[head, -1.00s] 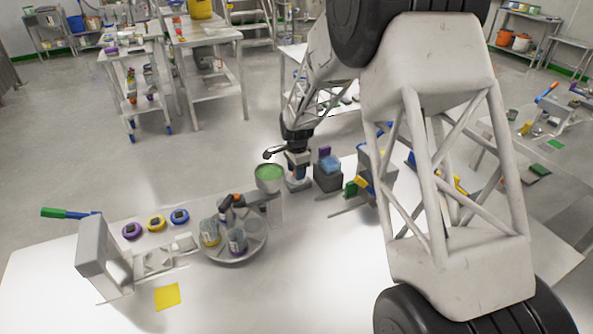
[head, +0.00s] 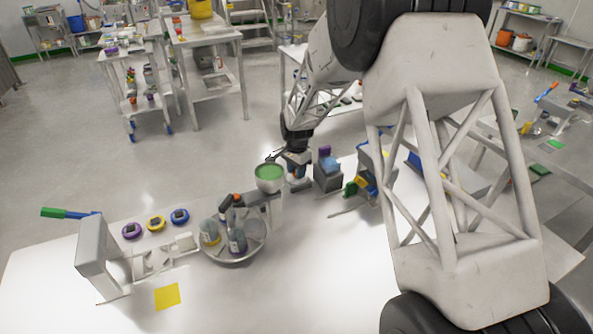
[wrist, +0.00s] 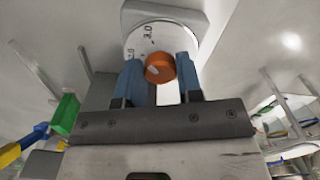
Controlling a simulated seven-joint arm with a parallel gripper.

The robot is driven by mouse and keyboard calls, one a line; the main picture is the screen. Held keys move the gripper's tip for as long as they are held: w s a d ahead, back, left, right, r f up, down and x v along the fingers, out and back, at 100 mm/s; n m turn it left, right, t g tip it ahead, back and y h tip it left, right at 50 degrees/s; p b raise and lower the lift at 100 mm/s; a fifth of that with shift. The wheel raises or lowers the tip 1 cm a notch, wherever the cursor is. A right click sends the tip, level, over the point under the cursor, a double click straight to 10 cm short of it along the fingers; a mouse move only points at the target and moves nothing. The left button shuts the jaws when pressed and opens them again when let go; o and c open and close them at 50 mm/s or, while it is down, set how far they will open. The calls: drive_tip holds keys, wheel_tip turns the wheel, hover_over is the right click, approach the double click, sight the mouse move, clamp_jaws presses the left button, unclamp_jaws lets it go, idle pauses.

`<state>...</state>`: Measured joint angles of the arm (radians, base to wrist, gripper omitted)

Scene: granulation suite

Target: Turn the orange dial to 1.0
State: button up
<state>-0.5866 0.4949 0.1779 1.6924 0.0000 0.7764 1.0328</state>
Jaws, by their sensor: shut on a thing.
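The orange dial (wrist: 159,67) is a round knob with a small pale mark at its lower left. It sits on a white round face (wrist: 137,40) with dark scale marks, too small to read surely. My gripper (wrist: 159,76) has its two blue fingers on either side of the dial and is shut on it. In the head view my gripper (head: 297,158) is low over the bench beside the green-topped cup. The dial is mostly hidden there, so its setting cannot be read.
A white cup with a green top (head: 269,173) stands close left of my gripper. A grey block with a blue top (head: 328,172) is close right. A round tray (head: 232,258) with jars is nearer. A yellow square (head: 167,296) lies on the bench, whose near middle is clear.

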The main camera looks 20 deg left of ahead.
drive_tip(key=n, duration=0.9)
drive_tip(key=shift+d+n, duration=0.1)
drive_tip(key=shift+n, duration=0.3)
drive_tip(key=n, duration=0.5)
drive_tip(key=shift+n, duration=0.3)
drive_tip(key=n, duration=0.5)
drive_tip(key=shift+w, duration=0.1)
drive_tip(key=o, duration=0.9)
drive_tip(key=shift+r, duration=0.2)
